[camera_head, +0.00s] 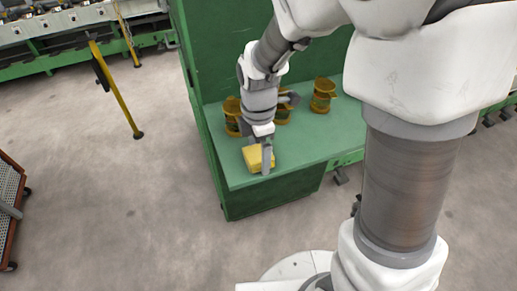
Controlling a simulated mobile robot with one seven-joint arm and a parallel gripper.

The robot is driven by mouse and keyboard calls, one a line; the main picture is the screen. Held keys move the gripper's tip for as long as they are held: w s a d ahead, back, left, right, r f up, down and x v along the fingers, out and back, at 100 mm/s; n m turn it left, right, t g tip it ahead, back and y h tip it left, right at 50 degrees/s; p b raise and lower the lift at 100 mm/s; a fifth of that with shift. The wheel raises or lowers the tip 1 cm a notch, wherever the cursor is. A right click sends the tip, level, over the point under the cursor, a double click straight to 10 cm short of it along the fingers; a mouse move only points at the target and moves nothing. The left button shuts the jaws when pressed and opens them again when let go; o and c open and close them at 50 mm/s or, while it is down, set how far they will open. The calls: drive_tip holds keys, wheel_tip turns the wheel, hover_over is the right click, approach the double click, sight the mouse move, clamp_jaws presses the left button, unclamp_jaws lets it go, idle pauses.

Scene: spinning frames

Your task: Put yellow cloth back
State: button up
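The yellow cloth (252,158) looks like a small folded yellow block. It is at the front left corner of the green bench top (305,160). My gripper (266,158) points down at the cloth, and one grey finger shows in front of its right side. The other finger is hidden, so I cannot tell whether the gripper is open or shut on the cloth. I also cannot tell whether the cloth rests on the bench or is slightly above it.
Brown-yellow spools, one of them at the back (322,95) and one at the left (232,115), stand on the bench behind my gripper. A tall green panel (220,45) rises at the bench's back left. A yellow post (115,90) stands on the left floor, which is otherwise mostly clear.

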sight(259, 153)
wheel_tip(259, 153, up, 11)
drive_tip(key=p, duration=0.1)
drive_tip(key=s+d+r+m+t, duration=0.5)
drive_tip(key=s+d+r+m, duration=0.3)
drive_tip(key=m, duration=1.3)
drive_tip(key=shift+s+d+r+t, duration=0.25)
drive_tip(key=shift+s+d, duration=1.05)
drive_tip(key=shift+s, duration=0.9)
